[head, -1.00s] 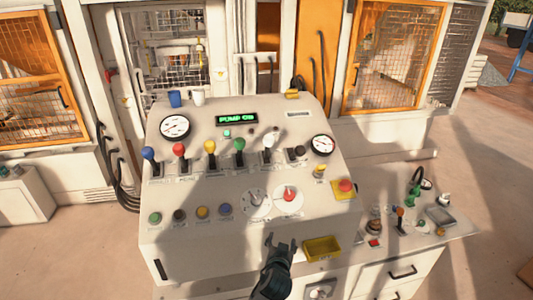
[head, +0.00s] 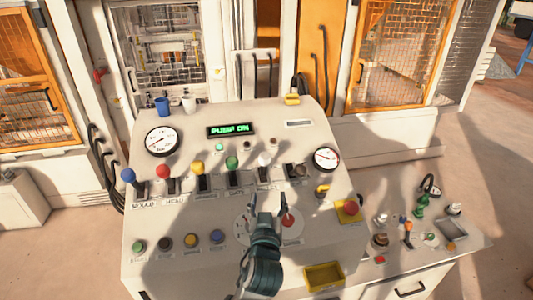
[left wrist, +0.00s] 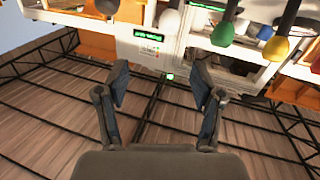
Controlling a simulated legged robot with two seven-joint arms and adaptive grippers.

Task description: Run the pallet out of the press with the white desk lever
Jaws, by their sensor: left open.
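The white desk lever (head: 264,159) stands upright in the row of coloured levers on the sloped control desk (head: 190,225). Its white knob (left wrist: 168,20) also shows near the top of the left wrist view. My left gripper (head: 268,208) is open and empty, below the white lever in the head view and apart from it. In the left wrist view its two fingers (left wrist: 160,92) are spread with nothing between them. My right gripper is not in view. The pallet cannot be made out. The desk display (head: 231,130) reads PUMP ON.
Two dials and a red stop button (head: 351,207) are close by. Mesh-fenced machinery stands behind.

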